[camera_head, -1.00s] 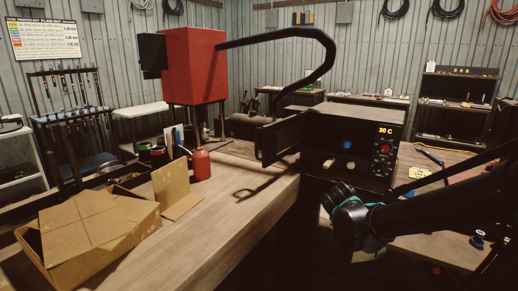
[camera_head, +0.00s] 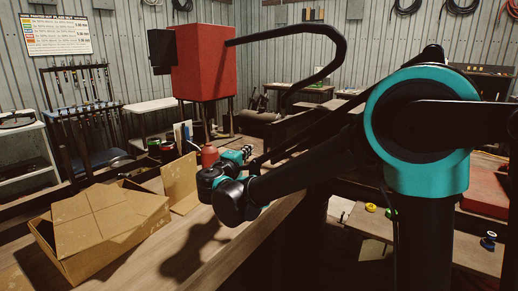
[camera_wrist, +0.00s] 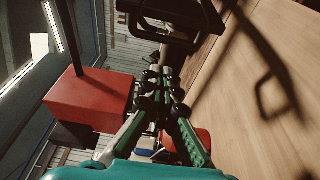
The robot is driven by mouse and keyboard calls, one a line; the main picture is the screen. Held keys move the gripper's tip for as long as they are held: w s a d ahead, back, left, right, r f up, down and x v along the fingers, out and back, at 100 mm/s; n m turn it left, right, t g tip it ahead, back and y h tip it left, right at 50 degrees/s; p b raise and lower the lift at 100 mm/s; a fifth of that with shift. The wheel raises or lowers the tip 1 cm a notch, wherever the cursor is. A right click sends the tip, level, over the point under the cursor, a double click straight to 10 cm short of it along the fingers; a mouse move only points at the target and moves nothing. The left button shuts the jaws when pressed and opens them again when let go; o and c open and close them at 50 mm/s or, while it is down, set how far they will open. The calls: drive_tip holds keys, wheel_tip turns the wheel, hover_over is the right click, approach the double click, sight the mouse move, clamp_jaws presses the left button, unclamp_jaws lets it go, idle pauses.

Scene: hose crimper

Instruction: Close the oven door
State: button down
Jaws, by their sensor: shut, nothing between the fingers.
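The oven is almost wholly hidden behind my arm in the head view. Its black door (camera_head: 287,131) shows in part, swung out to the left over the bench edge. My gripper (camera_head: 248,150) is over the bench, left of the door, with its fingers shut and empty. In the wrist view the green and black fingers (camera_wrist: 162,92) point up the picture toward a black looped handle (camera_wrist: 165,39), which looks like the door's handle. I cannot tell whether they touch it; a gap seems to show.
A wooden bench (camera_head: 165,245) lies below, with a cardboard box (camera_head: 105,225) at its front left and a red bottle (camera_head: 209,155) near the gripper. A red box-shaped machine (camera_head: 205,65) with a black curved hose (camera_head: 335,60) stands behind.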

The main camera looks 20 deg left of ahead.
sight(266, 140)
drive_tip(key=w+d, duration=0.1)
drive_tip(key=w, duration=0.1)
drive_tip(key=w+d, duration=0.1)
drive_tip(key=w, duration=0.2)
drive_tip(key=w+d, duration=0.1)
drive_tip(key=w, duration=0.2)
drive_tip(key=shift+w+d, duration=0.15)
drive_tip(key=shift+s+d, duration=0.3)
drive_tip(key=shift+d, duration=0.4)
